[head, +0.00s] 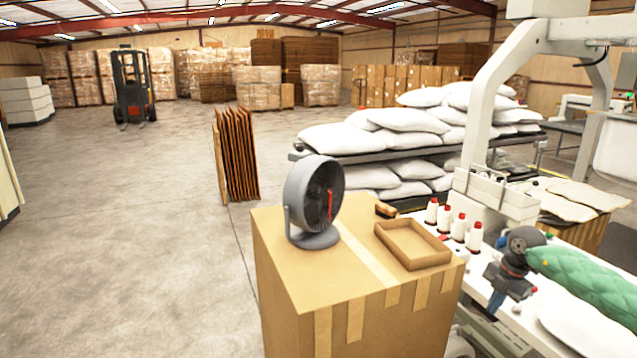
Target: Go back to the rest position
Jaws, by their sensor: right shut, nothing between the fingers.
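My right gripper (497,301) is at the lower right of the head view, above the white work table (472,292). It is dark grey with blue parts, points down and to the left, and is shut with nothing held. It is to the right of the large cardboard box and apart from the spools. My left gripper is not in view.
A grey fan (313,200) and a shallow cardboard tray (412,246) stand on a large cardboard box (290,290). Several red-topped white spools (459,229) line the table. White sacks (352,138) fill a rack behind. Open floor (120,230) lies left.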

